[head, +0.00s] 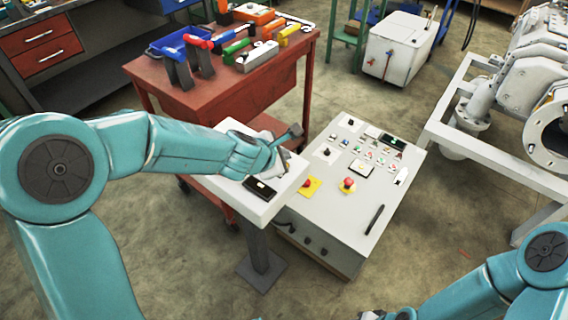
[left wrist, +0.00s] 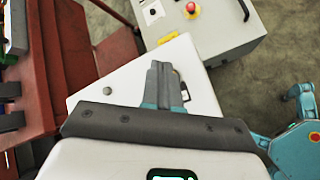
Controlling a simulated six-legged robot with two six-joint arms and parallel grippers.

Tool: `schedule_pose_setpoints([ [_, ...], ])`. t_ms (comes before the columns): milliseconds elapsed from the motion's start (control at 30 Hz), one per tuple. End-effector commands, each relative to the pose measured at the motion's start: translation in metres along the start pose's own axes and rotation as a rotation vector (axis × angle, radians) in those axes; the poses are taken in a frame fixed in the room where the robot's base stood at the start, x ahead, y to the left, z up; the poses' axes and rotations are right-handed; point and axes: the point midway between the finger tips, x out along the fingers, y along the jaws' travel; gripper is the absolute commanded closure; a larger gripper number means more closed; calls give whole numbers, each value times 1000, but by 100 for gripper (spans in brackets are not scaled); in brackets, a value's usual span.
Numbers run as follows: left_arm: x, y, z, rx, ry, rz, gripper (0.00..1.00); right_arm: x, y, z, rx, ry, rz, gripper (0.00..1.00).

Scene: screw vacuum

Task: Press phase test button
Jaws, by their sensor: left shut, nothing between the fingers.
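The control panel (head: 350,180) is a pale grey cabinet with a sloped top of small buttons, switches and lamps. I cannot tell which control is the phase test button. My left gripper (head: 294,131) is above the white pedestal top (head: 262,210), beside the panel's left edge. Its fingers (left wrist: 162,84) are shut and empty. My right gripper (head: 374,315) is barely in view at the bottom edge; its fingers are not clear.
A red tool cart (head: 225,103) with screwdrivers and a blue bin (head: 181,42) stands behind the left arm. A dark device (head: 260,188) lies on the pedestal top. A white metal frame with machinery (head: 485,150) stands at the right. Floor is clear in front of the panel.

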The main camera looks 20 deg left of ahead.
Motion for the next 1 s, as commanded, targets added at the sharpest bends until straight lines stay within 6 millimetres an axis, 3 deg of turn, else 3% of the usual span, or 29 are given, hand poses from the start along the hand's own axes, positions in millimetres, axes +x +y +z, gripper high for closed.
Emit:
schedule_pose_setpoints([
  [733,0,0,0,0,0,0,100,0,0,0,0,0,0,57],
  [1000,6,-5,-5,0,0,0,100,9,3,0,0,0,0,57],
])
